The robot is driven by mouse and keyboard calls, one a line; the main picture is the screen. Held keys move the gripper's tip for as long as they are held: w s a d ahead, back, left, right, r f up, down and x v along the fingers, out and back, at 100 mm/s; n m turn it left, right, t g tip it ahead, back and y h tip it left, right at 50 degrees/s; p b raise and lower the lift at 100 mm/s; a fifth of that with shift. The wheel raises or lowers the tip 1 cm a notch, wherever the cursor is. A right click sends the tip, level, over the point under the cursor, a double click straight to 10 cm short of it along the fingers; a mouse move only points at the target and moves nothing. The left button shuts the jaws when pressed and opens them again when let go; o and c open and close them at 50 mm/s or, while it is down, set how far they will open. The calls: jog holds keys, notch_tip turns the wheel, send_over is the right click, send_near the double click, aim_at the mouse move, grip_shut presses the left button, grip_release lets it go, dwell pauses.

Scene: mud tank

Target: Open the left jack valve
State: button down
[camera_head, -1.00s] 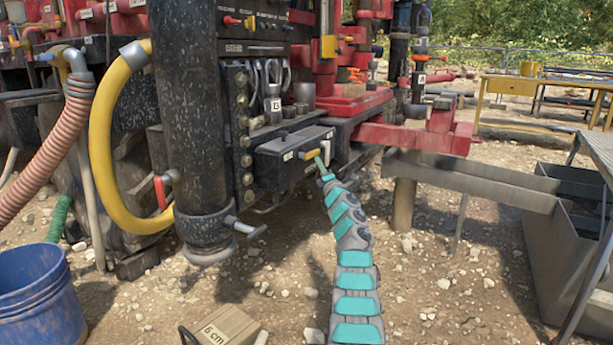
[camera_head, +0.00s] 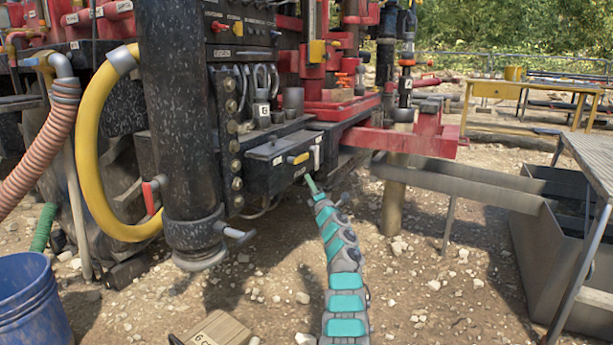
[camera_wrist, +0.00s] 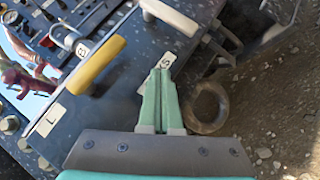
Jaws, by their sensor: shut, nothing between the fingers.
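The valve box (camera_head: 262,170) is a dark box on the side of the rig. It carries a yellow lever (camera_head: 298,158) and, to its right, a white lever (camera_head: 317,157). I cannot tell from the labels which is the left jack valve. In the wrist view the yellow lever (camera_wrist: 97,65) lies left of my gripper and the white lever (camera_wrist: 172,18) lies beyond it. My gripper (camera_head: 310,181) is shut and empty, just below the box face in the head view. In the wrist view its fingertips (camera_wrist: 163,72) are beside a small white label (camera_wrist: 167,60), apart from both levers.
A thick black column (camera_head: 185,130) and yellow hose (camera_head: 88,150) stand left of the box. A metal ring (camera_wrist: 207,107) is close right of my fingers. A red beam (camera_head: 400,141) and grey trough (camera_head: 460,181) lie right. A blue bucket (camera_head: 35,305) is at lower left.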

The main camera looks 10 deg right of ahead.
jog(key=s+d+f, duration=0.4)
jog(key=d+f, duration=0.1)
jog(key=f, duration=0.1)
jog(key=shift+b, duration=0.45)
jog(key=shift+r, duration=0.1)
